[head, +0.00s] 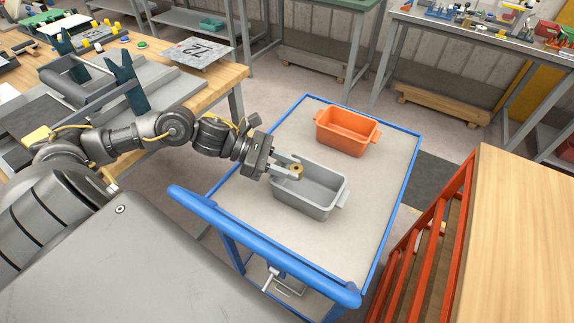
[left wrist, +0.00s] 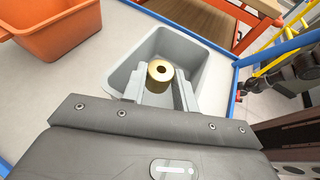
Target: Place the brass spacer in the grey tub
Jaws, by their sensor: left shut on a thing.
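The brass spacer (head: 297,169) is a short gold ring with a hole through it. My left gripper (head: 292,170) is shut on it and holds it over the grey tub (head: 325,201). In the left wrist view, the spacer (left wrist: 160,71) sits between the fingertips of the left gripper (left wrist: 160,82), with the grey tub (left wrist: 200,50) behind it. The tub's floor is partly hidden by the gripper and spacer. I cannot tell the exact height of the spacer over the tub. My right gripper is not in view.
The tub stands on a blue-framed cart (head: 258,222) with a grey top. An orange tub (head: 347,133) stands behind it on the same cart. A wooden-topped table (head: 530,230) with a red frame is at the right. The cart's front area is clear.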

